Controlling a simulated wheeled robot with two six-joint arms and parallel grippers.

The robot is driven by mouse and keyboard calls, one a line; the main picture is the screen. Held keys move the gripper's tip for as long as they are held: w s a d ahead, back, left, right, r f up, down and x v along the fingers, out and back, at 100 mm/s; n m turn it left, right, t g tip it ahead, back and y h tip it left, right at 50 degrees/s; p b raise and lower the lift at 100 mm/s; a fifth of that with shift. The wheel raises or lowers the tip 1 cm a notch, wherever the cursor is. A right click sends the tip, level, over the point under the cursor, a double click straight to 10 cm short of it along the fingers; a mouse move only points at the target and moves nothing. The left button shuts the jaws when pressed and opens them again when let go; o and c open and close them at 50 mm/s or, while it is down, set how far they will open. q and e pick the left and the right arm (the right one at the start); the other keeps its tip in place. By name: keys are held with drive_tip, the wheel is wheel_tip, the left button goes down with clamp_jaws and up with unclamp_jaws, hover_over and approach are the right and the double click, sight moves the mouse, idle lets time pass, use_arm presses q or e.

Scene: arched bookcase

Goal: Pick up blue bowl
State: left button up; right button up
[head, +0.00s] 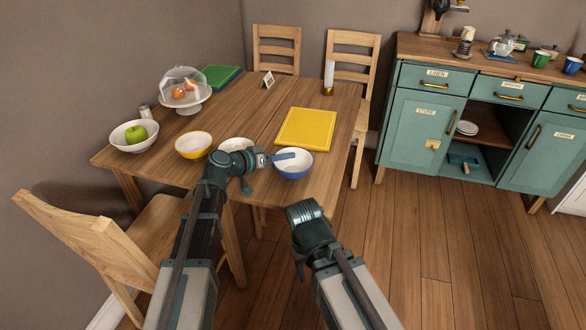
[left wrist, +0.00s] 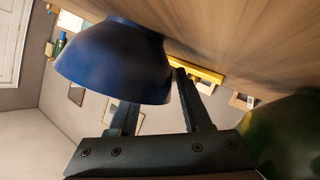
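The blue bowl (head: 293,168) stands upright near the front right edge of the wooden table. My left gripper (head: 284,156) reaches it from the left, with a finger over its near-left rim. In the left wrist view, which is turned over, the blue bowl (left wrist: 112,62) looms large. The fingers of the left gripper (left wrist: 158,95) are apart; one is partly hidden behind the bowl's rim and the other is beside its wall. My right arm hangs low right of the table; its gripper (head: 298,266) shows too little to tell its fingers.
A white bowl (head: 237,145) sits just left, partly behind my arm. A yellow bowl (head: 193,145) and a bowl with a green apple (head: 134,135) are farther left. A yellow board (head: 306,129) lies behind the blue bowl. A chair (head: 110,255) stands front left. Floor is free at right.

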use_arm(q)
clamp_jaws()
drive_tip(key=shift+r, duration=0.1)
use_arm(e)
drive_tip(key=shift+r, duration=0.15)
